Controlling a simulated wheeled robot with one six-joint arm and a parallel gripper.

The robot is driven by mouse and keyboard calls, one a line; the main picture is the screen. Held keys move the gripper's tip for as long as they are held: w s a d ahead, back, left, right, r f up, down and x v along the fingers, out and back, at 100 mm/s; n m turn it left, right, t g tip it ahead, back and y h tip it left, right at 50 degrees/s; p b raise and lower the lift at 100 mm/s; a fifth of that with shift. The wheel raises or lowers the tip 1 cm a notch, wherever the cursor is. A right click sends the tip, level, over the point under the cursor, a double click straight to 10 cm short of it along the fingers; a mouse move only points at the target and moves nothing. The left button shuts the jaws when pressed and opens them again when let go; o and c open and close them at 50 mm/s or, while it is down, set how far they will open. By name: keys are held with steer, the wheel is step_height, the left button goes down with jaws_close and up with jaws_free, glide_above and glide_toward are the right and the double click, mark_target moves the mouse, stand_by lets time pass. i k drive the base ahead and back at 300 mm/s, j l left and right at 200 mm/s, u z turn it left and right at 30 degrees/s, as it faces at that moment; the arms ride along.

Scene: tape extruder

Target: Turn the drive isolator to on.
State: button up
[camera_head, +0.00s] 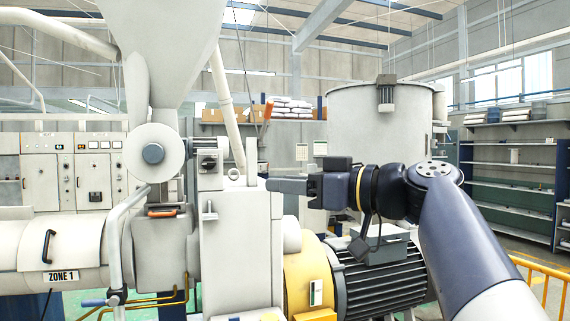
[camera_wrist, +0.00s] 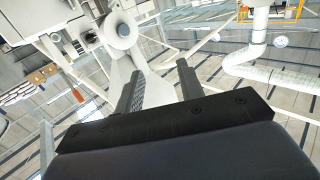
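A small grey box with a black rotary knob (camera_head: 208,162), which looks like the drive isolator, is mounted on the extruder beside the round white flange (camera_head: 155,153). I cannot read its on and off marks. In the wrist view, a dark knob (camera_wrist: 90,38) that may be the same switch is near the flange (camera_wrist: 121,30), small and tilted. My gripper (camera_head: 270,184) points left in the head view, to the right of the switch and apart from it. In the wrist view the fingers of my gripper (camera_wrist: 158,74) are spread with nothing between them.
The hopper (camera_head: 170,50) rises above the flange.

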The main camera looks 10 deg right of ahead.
mark_target(208, 163)
steer(key=i+j+z, duration=0.4)
steer(key=j+z, duration=0.15)
steer(key=j, duration=0.25)
steer(key=i+j+z, duration=0.15)
steer(key=j+z, duration=0.15)
steer(key=j, duration=0.15)
steer(key=i+j+z, duration=0.1)
steer(key=j+z, duration=0.15)
steer(key=j, duration=0.25)
steer(key=j+z, duration=0.3)
steer(key=j, duration=0.8)
steer(key=i+j, duration=0.15)
steer(key=j, duration=0.5)
